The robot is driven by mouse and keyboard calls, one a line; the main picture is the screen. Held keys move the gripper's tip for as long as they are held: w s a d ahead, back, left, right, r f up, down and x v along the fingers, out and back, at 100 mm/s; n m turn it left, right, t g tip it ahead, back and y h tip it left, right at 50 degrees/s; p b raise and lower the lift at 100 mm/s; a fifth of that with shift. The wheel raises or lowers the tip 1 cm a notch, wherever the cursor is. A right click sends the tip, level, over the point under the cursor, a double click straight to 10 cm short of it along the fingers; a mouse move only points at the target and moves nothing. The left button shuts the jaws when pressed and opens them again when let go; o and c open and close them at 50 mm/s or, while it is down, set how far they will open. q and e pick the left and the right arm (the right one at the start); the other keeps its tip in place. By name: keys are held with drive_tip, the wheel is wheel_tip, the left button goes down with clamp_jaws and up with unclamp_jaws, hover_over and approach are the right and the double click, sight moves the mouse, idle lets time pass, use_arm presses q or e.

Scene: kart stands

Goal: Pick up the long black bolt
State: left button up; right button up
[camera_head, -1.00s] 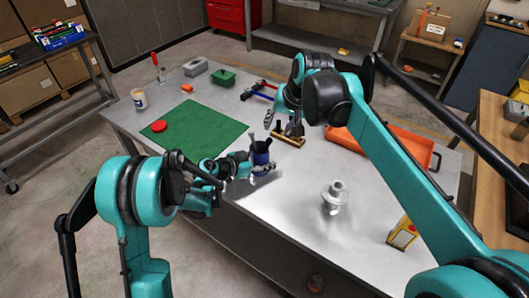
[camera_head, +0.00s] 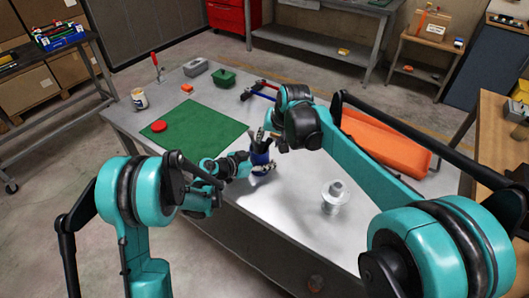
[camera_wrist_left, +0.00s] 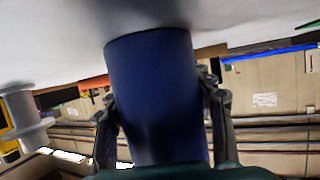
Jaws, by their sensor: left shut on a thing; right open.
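A dark blue cup (camera_head: 259,154) stands near the middle of the metal table. My left gripper (camera_head: 250,168) is shut on it from the left; in the left wrist view the blue cup (camera_wrist_left: 155,95) fills the space between the two fingers. Thin dark items (camera_head: 259,135) stick up from the cup's mouth, too small to tell which is the long black bolt. My right gripper (camera_head: 274,138) is open, just above and right of the cup, close to these items. Its fingertips are partly hidden, and I cannot tell whether they touch anything.
A pale flanged spool (camera_head: 335,195) stands right of the cup. An orange tray (camera_head: 385,145) lies behind my right arm.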

clamp_jaws()
drive_tip(key=shift+r, duration=0.1)
wheel_tip(320, 180, up, 18)
idle(0.4)
use_arm(q)
drive_tip(key=o, duration=1.3)
drive_tip(key=shift+o, duration=0.3)
